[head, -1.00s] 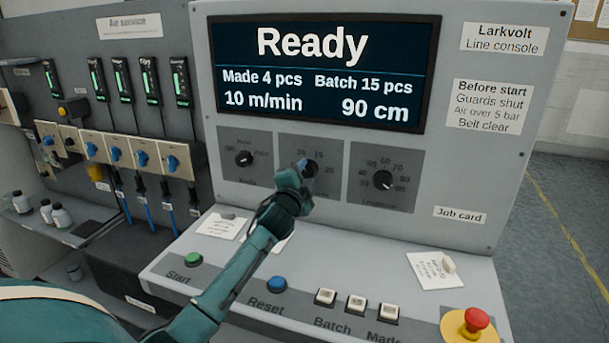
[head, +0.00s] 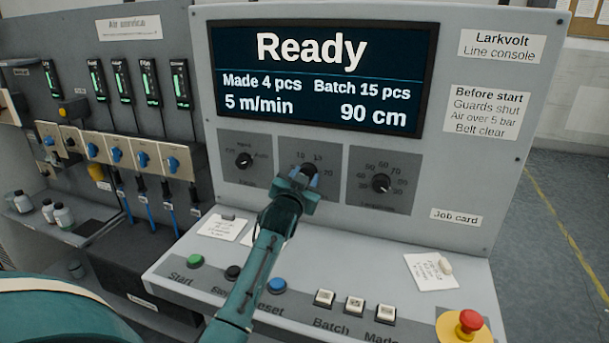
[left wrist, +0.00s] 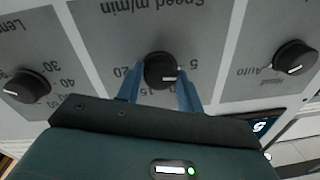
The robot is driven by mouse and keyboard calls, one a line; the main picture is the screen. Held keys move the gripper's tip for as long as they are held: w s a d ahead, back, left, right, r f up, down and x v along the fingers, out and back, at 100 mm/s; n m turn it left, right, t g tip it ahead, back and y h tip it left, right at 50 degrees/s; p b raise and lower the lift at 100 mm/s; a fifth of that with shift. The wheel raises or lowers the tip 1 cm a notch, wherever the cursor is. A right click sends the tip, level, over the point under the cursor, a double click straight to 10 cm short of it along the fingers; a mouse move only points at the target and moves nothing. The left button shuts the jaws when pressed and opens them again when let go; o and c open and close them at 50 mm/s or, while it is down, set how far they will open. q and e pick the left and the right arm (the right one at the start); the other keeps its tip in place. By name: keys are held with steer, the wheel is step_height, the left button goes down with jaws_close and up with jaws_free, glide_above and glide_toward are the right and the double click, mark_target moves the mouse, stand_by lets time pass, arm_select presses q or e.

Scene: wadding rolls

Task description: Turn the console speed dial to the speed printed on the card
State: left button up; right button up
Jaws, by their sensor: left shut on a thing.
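The speed dial (left wrist: 161,70) is a black knob with a white mark, on the console's middle grey panel labelled "Speed m/min". In the left wrist view it appears upside down, and its mark points toward the 5 side. My left gripper (head: 304,178) is shut on the dial, with one blue finger on each side of it. The console screen (head: 322,75) reads "Ready", "5 m/min" and "90 cm". A white card (head: 428,273) lies on the desk below the "Job card" label (head: 456,217); its print is too small to read. My right gripper is not in view.
The mode dial (head: 243,161) and length dial (head: 381,184) flank the speed dial. Below are the green start button (head: 195,261), blue reset button (head: 277,286), white batch buttons (head: 324,298) and red emergency stop (head: 470,320). Another card (head: 222,228) lies at the desk's left.

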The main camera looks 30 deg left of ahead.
arm_select(q)
steer(key=shift+n, duration=0.6)
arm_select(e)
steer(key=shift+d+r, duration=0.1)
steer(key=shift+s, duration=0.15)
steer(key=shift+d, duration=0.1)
arm_select(q)
steer(key=o, duration=1)
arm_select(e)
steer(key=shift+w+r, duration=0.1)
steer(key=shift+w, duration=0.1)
arm_select(q)
steer(key=shift+s, duration=0.1)
steer(key=b+v, duration=0.1)
steer(key=v, duration=1.2)
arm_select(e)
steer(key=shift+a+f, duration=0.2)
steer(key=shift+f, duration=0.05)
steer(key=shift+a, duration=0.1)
